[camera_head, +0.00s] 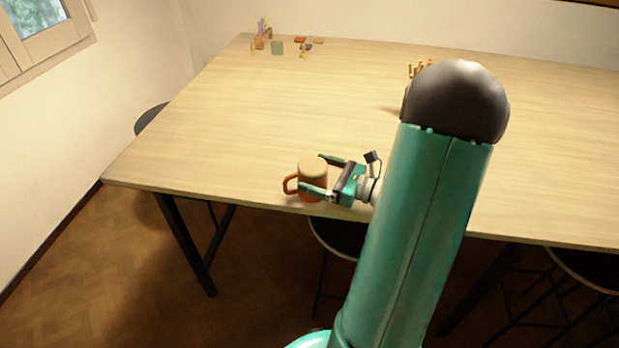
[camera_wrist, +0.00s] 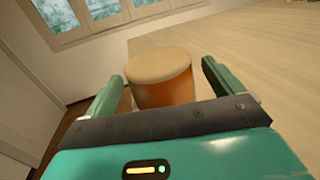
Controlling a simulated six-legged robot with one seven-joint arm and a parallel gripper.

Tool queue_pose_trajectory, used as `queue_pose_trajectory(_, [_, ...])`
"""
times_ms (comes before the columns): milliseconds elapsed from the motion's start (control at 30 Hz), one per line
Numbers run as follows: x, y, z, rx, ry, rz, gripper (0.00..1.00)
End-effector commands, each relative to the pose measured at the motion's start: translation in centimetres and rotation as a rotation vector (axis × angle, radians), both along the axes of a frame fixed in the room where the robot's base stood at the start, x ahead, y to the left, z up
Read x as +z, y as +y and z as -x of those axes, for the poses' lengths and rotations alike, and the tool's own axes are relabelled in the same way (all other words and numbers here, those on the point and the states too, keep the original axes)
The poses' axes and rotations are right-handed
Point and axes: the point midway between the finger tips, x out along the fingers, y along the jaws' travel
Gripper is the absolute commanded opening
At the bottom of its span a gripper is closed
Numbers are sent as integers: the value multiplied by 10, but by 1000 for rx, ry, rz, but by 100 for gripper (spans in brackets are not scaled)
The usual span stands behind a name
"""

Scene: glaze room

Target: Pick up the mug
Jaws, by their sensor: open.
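The mug (camera_head: 312,184) is orange-brown with a pale, tan top and a handle on its left side. It stands near the front edge of the wooden table (camera_head: 240,130). My gripper (camera_head: 319,174) is open, with one finger on the far side of the mug and one on the near side. In the wrist view the mug (camera_wrist: 161,80) sits between my two spread fingers (camera_wrist: 160,82). The handle is hidden in the wrist view.
Small blocks and figures (camera_head: 278,47) stand at the table's far left corner. A group of small yellowish pieces (camera_head: 418,69) stands farther back, partly behind my arm. Dark stools (camera_head: 340,236) are under the front edge. The table left of the mug is clear.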

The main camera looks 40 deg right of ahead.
Motion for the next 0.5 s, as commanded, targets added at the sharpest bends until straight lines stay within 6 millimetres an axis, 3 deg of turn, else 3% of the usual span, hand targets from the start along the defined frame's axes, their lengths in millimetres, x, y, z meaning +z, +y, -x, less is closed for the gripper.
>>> queue_pose_trajectory(100, [0, 0, 0, 0, 0, 0, 92])
queue_pose_trajectory(400, [0, 0, 1, 0, 0, 0, 36])
queue_pose_trajectory(500, [0, 0, 1, 0, -1, 0, 36])
